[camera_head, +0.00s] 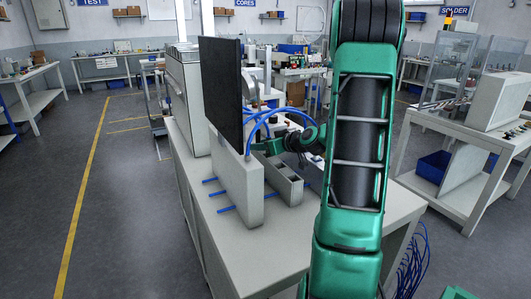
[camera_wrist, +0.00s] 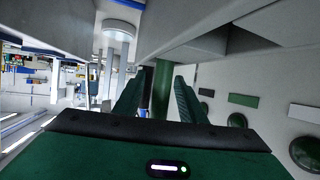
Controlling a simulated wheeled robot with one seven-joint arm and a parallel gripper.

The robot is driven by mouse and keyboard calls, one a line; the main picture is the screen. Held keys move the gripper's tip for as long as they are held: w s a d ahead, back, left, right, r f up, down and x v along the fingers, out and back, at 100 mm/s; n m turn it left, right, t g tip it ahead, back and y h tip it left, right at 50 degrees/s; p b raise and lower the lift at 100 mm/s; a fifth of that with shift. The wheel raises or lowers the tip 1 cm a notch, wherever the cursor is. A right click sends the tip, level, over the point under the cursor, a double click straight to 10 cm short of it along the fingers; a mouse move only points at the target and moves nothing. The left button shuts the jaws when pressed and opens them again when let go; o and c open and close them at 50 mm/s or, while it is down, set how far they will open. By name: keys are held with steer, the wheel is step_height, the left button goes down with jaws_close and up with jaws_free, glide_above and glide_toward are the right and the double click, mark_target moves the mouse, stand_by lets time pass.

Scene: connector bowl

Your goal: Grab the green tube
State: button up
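The green tube (camera_wrist: 162,88) is a dark green upright cylinder in the wrist view, with its top close under a pale grey overhanging surface. My gripper (camera_wrist: 158,82) has its two dark green fingers apart, with the tube between them, nearer the right finger. A gap shows on the tube's left side; whether the right finger touches it I cannot tell. In the head view my gripper (camera_head: 262,147) reaches in low beside the pale upright panel, below the blue cables. I cannot make out the tube in that view.
A pale upright panel (camera_head: 238,185) and a black screen (camera_head: 221,90) stand left of my gripper. Blue cables (camera_head: 268,118) arch close by. A grey box with openings (camera_head: 285,182) sits on the white table (camera_head: 240,255). The table's front is mostly clear.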

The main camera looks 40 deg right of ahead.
jaws_close()
steer(key=shift+r, duration=0.15)
